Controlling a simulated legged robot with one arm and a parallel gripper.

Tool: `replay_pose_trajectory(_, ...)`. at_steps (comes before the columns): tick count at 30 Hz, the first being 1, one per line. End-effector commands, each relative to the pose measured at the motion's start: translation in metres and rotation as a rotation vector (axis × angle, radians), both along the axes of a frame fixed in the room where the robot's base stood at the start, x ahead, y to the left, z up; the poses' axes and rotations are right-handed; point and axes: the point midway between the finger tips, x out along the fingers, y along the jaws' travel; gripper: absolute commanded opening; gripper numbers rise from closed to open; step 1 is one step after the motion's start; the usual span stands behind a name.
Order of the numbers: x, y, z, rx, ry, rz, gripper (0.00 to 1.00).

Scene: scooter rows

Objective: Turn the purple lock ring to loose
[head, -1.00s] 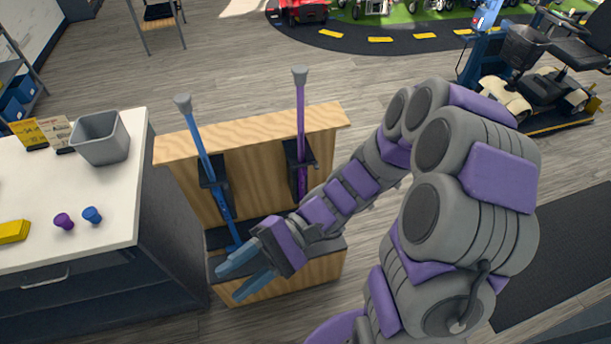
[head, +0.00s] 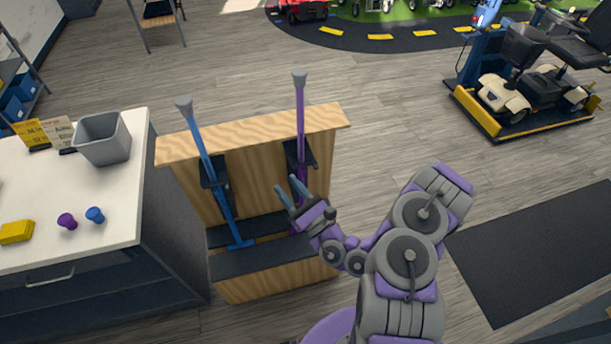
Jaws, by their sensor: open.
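A purple pole (head: 300,115) with a grey cap stands upright in the right slot of a wooden stand (head: 255,127). A dark holder (head: 299,156) surrounds it partway down. I cannot make out the purple lock ring itself; the pole's lower part is partly behind my gripper. My gripper (head: 289,192) is open, its two blue-grey fingers pointing up and left, just in front of the purple pole below the holder. Its fingers look empty; I cannot tell whether they touch the pole.
A blue pole (head: 203,150) leans in the left slot, close to my gripper. A white-topped counter (head: 110,195) at left holds a grey bin (head: 103,139), a purple peg (head: 67,221), a blue peg (head: 95,215) and a yellow block (head: 16,232).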

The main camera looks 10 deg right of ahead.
Motion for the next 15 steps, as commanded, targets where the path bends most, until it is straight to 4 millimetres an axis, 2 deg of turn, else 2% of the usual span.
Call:
replay_pose_trajectory(1,0.002,-0.014,-0.023,0.001,0.059,-0.069,0.43)
replay_pose_trajectory(3,0.003,-0.031,-0.054,-0.009,0.132,-0.156,0.43)
replay_pose_trajectory(6,-0.002,-0.053,-0.094,-0.029,0.231,-0.266,0.43)
replay_pose_trajectory(9,-0.009,-0.071,-0.126,-0.053,0.309,-0.349,0.43)
replay_pose_trajectory(12,-0.017,-0.082,-0.148,-0.07,0.364,-0.404,0.43)
replay_pose_trajectory(15,-0.021,-0.088,-0.159,-0.081,0.39,-0.432,0.43)
